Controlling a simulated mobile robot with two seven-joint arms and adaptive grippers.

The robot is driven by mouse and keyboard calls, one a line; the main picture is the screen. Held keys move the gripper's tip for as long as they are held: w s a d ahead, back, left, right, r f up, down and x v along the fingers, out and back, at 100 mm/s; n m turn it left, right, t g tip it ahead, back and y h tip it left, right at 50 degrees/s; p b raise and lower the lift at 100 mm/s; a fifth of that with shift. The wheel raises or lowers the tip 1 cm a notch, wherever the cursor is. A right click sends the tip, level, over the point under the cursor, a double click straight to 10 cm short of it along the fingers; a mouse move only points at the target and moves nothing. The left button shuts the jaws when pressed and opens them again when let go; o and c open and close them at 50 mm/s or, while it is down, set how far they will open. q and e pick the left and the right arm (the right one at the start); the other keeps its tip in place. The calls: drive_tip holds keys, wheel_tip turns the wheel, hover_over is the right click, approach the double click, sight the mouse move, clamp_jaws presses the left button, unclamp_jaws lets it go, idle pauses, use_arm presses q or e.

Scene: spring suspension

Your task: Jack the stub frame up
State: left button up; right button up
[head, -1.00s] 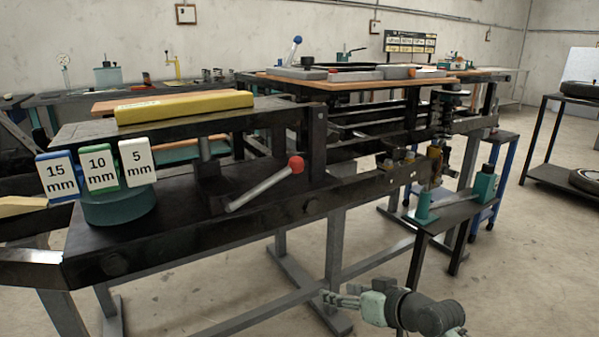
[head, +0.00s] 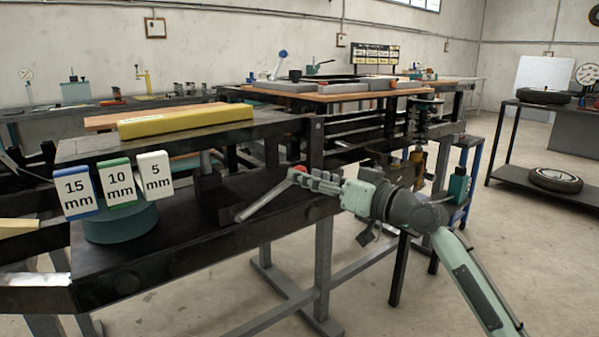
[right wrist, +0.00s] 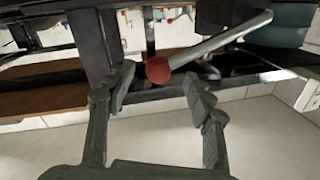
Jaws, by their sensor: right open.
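The jack (head: 210,192) stands on the lower dark beam, under the dark upper plate (head: 85,150) of the frame. Its grey lever (head: 262,203) slants up to the right and ends in a red knob, mostly hidden by my fingers in the head view. My right gripper (head: 300,178) is open at the lever's knob end. In the right wrist view the red knob (right wrist: 158,69) shows ahead, between the spread fingertips of the right gripper (right wrist: 160,88); neither finger clearly touches it. My left gripper is out of view.
A yellow bar (head: 186,120) lies on the upper plate. A coil-spring unit (head: 424,120) is behind my right arm. Floor at right is open.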

drive_tip(key=shift+x, duration=1.65)
drive_tip(key=shift+c, duration=0.2)
drive_tip(key=shift+f, duration=0.1)
clamp_jaws()
